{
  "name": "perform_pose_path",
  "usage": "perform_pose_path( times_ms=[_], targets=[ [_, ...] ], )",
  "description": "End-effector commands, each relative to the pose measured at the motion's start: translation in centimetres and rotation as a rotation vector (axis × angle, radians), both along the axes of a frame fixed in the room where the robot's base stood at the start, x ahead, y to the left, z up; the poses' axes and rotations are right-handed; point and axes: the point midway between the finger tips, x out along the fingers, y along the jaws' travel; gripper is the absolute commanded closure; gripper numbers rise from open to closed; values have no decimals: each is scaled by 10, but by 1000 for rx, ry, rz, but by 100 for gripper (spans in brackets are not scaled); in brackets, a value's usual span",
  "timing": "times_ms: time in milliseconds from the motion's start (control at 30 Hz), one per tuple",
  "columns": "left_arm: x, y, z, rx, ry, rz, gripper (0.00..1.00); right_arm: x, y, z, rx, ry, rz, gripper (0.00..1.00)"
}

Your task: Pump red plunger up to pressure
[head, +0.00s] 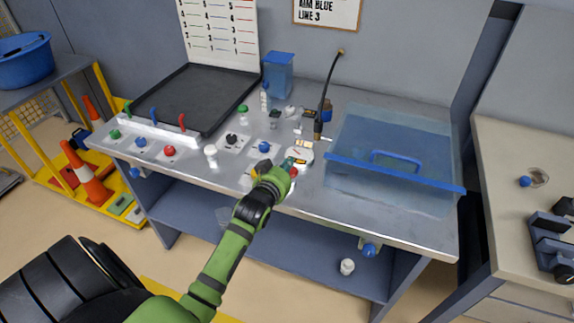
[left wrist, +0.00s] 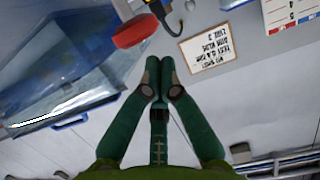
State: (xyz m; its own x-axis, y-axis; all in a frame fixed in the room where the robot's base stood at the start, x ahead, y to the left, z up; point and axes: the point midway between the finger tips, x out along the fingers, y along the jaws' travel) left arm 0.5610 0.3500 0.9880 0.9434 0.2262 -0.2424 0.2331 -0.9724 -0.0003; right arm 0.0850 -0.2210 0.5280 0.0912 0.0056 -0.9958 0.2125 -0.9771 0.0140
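The red plunger knob (left wrist: 136,31) shows in the left wrist view as a flat round red cap, just beyond and to the left of my fingertips. In the head view only a bit of red (head: 293,172) shows beside my left gripper (head: 286,168), which hides most of it. The left gripper also shows in the left wrist view (left wrist: 159,74), its two fingers brought together with no object visible between them. It appears apart from the knob; contact cannot be made out. The plunger's shaft is hidden. My right gripper is not in view.
A clear blue bin (head: 395,195) stands right of my gripper. A row of coloured knobs, including a blue one (head: 264,146), lies left of it. A black hose (head: 325,95) rises behind. A black tray (head: 190,97) sits at the back left.

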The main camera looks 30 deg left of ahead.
Motion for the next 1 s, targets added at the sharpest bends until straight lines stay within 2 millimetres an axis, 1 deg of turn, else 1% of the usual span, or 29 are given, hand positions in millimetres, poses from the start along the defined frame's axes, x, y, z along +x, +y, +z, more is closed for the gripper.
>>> perform_pose_path(
  times_ms=[33,167,467,567,700,1000],
  targets=[
    [0,0,-4,-1,2,1,100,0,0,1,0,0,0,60],
    [0,0,-9,0,1,0,100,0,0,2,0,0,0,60],
    [-1,0,-10,0,1,0,100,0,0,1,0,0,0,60],
    [-1,0,-20,-1,3,1,100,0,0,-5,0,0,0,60],
    [-1,0,-39,-1,3,1,100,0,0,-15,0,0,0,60],
    [-1,0,-39,-1,4,1,100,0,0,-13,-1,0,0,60]
  ],
)
